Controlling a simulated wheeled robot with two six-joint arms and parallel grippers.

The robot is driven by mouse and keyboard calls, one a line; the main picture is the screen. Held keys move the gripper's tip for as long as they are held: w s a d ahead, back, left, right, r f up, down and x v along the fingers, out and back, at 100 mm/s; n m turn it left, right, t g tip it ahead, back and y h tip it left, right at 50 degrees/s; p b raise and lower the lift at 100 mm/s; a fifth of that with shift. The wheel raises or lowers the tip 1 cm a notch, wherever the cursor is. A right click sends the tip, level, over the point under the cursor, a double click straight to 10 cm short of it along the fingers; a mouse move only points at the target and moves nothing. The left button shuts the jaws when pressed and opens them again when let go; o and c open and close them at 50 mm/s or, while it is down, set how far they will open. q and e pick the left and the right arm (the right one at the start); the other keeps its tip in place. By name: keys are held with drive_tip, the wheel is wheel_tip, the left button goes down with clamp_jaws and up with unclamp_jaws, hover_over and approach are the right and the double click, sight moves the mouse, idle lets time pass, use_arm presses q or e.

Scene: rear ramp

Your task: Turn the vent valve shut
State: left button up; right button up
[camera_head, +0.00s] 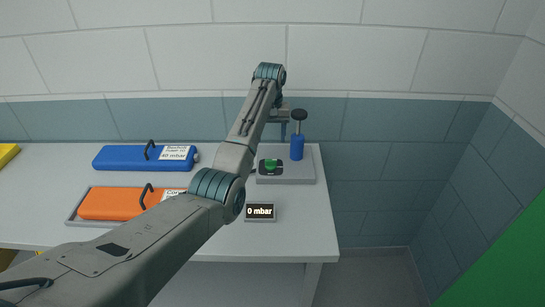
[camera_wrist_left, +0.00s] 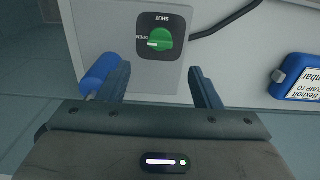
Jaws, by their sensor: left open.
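The vent valve (camera_head: 272,166) is a green knob on a black plate on a grey base at the right end of the bench. In the left wrist view the green knob (camera_wrist_left: 163,41) shows near the top, with the labels SHUT and OPEN, upside down. Its white mark lies on the side of OPEN. My left gripper (camera_head: 283,134) is above the base. In the left wrist view its two fingers (camera_wrist_left: 160,84) are apart with nothing between them, and the knob is beyond the tips. My right gripper is in neither view.
A blue cylinder with a black top (camera_head: 297,147) stands on the base beside the knob, close to one finger. A small display (camera_head: 260,212) reads 0 mbar. A blue case (camera_head: 125,157) and an orange case (camera_head: 112,204) lie left on the bench (camera_head: 310,222).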

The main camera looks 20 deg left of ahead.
use_arm(q)
drive_tip(key=p, duration=0.2)
hover_over(271, 160)
wheel_tip(271, 160, down, 5)
drive_tip(key=shift+s+r, duration=0.1)
drive_tip(key=shift+r, duration=0.1)
drive_tip(key=f, duration=0.3)
drive_tip(key=shift+w+a, duration=0.1)
drive_tip(key=shift+w, duration=0.2)
drive_tip(key=shift+s+f, duration=0.1)
drive_tip(key=shift+f, duration=0.85)
drive_tip(key=c, duration=1)
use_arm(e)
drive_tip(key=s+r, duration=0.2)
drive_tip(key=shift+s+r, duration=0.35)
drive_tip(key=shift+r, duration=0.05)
